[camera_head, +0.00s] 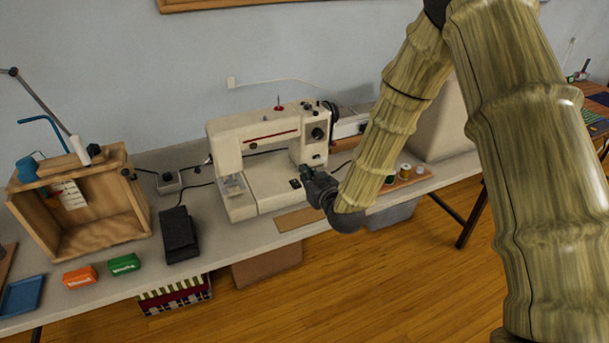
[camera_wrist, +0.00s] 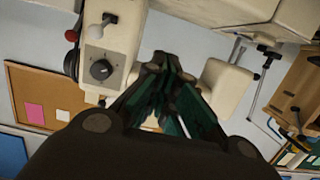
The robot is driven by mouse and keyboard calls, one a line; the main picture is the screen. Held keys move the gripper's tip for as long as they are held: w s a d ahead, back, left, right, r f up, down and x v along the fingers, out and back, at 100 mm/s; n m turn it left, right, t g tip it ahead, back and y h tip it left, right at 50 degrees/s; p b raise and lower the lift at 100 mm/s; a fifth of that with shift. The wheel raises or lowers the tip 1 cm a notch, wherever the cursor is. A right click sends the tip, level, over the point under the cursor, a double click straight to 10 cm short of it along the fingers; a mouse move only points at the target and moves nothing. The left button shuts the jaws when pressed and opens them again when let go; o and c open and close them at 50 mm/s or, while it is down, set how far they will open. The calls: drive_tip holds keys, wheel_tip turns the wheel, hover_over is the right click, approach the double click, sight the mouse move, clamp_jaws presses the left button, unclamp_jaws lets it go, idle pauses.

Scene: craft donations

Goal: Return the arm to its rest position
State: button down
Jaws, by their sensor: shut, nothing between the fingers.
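My arm (camera_head: 400,95), with a wood-grain look, reaches in from the upper right of the head view. My gripper (camera_head: 308,178) is at its end, in front of the sewing machine's right side. In the wrist view my gripper (camera_wrist: 168,75) shows dark fingers drawn together with nothing between them. The cream sewing machine (camera_head: 262,150) stands on the table behind it, and its dial side (camera_wrist: 110,50) also shows in the wrist view. I cannot tell whether the gripper touches the machine.
An open wooden box (camera_head: 125,195), a black pedal (camera_head: 179,235), an orange packet (camera_head: 80,277) and a green packet (camera_head: 124,264) are on the table (camera_head: 225,240) at left. Thread spools (camera_head: 405,171) stand right of the gripper. Open floor (camera_head: 400,285) lies in front.

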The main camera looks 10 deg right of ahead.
idle(0.3)
drive_tip(key=s+d+f+m+g+h, duration=0.1)
drive_tip(key=s+d+f+g, duration=0.25)
drive_tip(key=s+f, duration=0.8)
drive_tip(key=s+d+f+m+g+h, duration=0.15)
drive_tip(key=s+f+g, duration=0.25)
drive_tip(key=s+f, duration=0.8)
drive_tip(key=s+d+f+g, duration=0.2)
drive_tip(key=s+f, duration=0.1)
drive_tip(key=s, duration=0.5)
drive_tip(key=s+d+f+m+g+h, duration=0.1)
drive_tip(key=s+d+f+g, duration=0.1)
drive_tip(key=s, duration=0.7)
drive_tip(key=s+d+f+g+h, duration=0.1)
drive_tip(key=s+d+f+g, duration=0.1)
drive_tip(key=s, duration=0.7)
wheel_tip(320, 180, down, 3)
drive_tip(key=shift+d+r+g, duration=0.2)
drive_tip(key=shift+d+g, duration=0.15)
drive_tip(key=shift+g, duration=0.5)
